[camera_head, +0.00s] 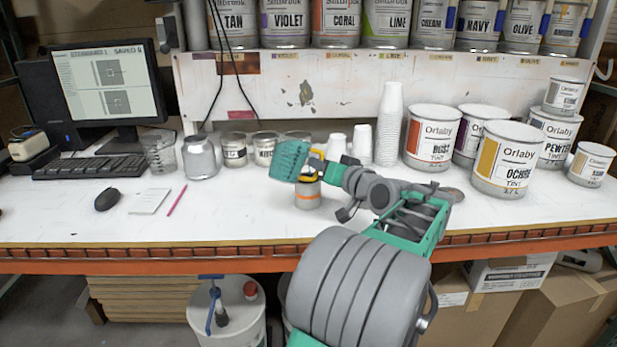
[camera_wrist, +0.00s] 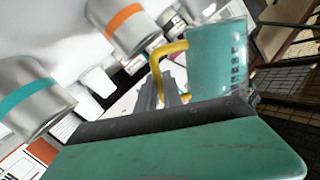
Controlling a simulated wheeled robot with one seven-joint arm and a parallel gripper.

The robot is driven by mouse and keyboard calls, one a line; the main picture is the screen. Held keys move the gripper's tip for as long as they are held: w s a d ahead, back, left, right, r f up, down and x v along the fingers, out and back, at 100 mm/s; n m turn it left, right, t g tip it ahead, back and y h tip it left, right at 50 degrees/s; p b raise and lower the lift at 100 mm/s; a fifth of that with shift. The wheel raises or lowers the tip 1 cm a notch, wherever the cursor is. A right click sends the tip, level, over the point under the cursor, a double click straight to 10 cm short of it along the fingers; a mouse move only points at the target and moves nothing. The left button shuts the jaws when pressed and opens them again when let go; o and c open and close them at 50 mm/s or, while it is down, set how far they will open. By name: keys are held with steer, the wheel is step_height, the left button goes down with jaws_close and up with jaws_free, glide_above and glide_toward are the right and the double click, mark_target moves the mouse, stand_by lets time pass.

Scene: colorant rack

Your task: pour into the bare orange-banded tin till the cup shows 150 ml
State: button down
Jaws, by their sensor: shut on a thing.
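My gripper (camera_wrist: 172,92) is shut on the yellow handle of a translucent teal cup (camera_wrist: 217,58). The cup has dark scale marks, too small to read. In the head view the cup (camera_head: 290,160) is tilted and held above the bench, just left of and above the bare orange-banded tin (camera_head: 308,199). The tin stands upright on the bench, its top partly hidden by the cup and gripper. Its orange band also shows in the wrist view (camera_wrist: 125,20). I cannot see the cup's liquid level or any stream.
A teal-banded tin (camera_wrist: 32,95) shows in the wrist view. A plain grey tin (camera_head: 201,160) and a clear beaker (camera_head: 161,152) stand left. White cup stacks (camera_head: 388,125) and Orlaby tins (camera_head: 508,160) stand right. The bench front (camera_head: 240,225) is clear.

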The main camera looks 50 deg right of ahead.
steer(key=shift+a+f+m+y+p, duration=0.25)
steer(key=shift+m+y+p, duration=0.25)
steer(key=shift+p, duration=1.5)
stand_by(1.8)
steer(key=shift+a+f+m+y+p, duration=0.15)
steer(key=shift+m+p, duration=0.25)
steer(key=shift+p, duration=0.6)
steer(key=shift+a+r+m+y+p, duration=0.1)
steer(key=shift+a+m+y+p, duration=0.25)
steer(key=shift+p, duration=0.6)
stand_by(2.3)
